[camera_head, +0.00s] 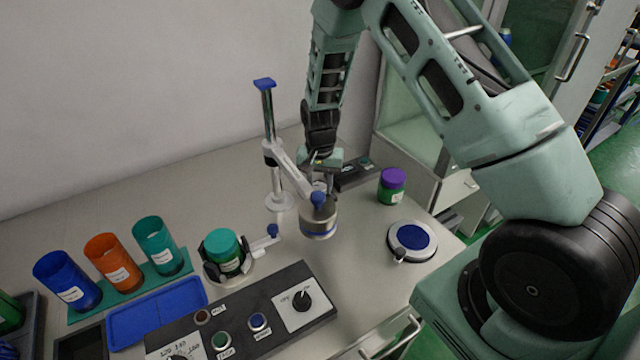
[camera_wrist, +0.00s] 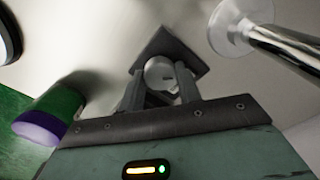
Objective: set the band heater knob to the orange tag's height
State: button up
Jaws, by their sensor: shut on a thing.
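My gripper (camera_head: 321,182) points down at the stand's side arm, above a short metal cylinder (camera_head: 318,224) with a blue knob (camera_head: 318,198). In the wrist view my gripper (camera_wrist: 161,82) is shut on a pale round piece (camera_wrist: 160,70); the fingers hide part of it. The control panel (camera_head: 240,325) at the front has a black pointer knob (camera_head: 301,300) on a white plate, and a numbered dial (camera_head: 180,356) cut off by the bottom edge. I cannot tell which knob is the band heater's. An orange cup (camera_head: 112,260) bears a white label; I make out no separate orange tag.
The stand's post (camera_head: 268,130) rises left of my gripper. A purple-lidded jar (camera_head: 391,186) and a round blue-topped plate (camera_head: 411,238) stand right. A teal-lidded jar (camera_head: 224,247) sits in a holder. Blue and teal cups and a blue tray (camera_head: 155,310) are left.

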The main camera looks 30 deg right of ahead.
jog(key=n+b, duration=0.1)
jog(key=n, duration=0.5)
jog(key=shift+n, duration=0.4)
jog(key=n, duration=1)
jog(key=shift+p, duration=0.35)
jog(key=n+p, duration=0.1)
jog(key=n, duration=0.2)
jog(key=shift+r+n, duration=0.1)
jog(key=shift+n, duration=0.2)
jog(key=n+p, duration=0.2)
jog(key=n, duration=0.4)
jog(key=n+p, duration=0.3)
jog(key=n, duration=0.4)
jog(key=shift+n+p, duration=0.3)
jog(key=shift+p, duration=0.1)
jog(key=n+p, duration=0.3)
jog(key=n, duration=0.3)
jog(key=n+p, duration=0.1)
jog(key=n, duration=0.3)
jog(key=shift+n+p, duration=0.3)
jog(key=shift+n, duration=0.1)
jog(key=n+p, duration=0.1)
jog(key=n, duration=0.2)
jog(key=shift+n, duration=0.4)
jog(key=n+p, duration=0.2)
jog(key=shift+r+n, duration=0.1)
jog(key=shift+n, duration=0.3)
jog(key=shift+w+n+p, duration=0.1)
jog(key=shift+n+p, duration=0.7)
jog(key=shift+p, duration=0.15)
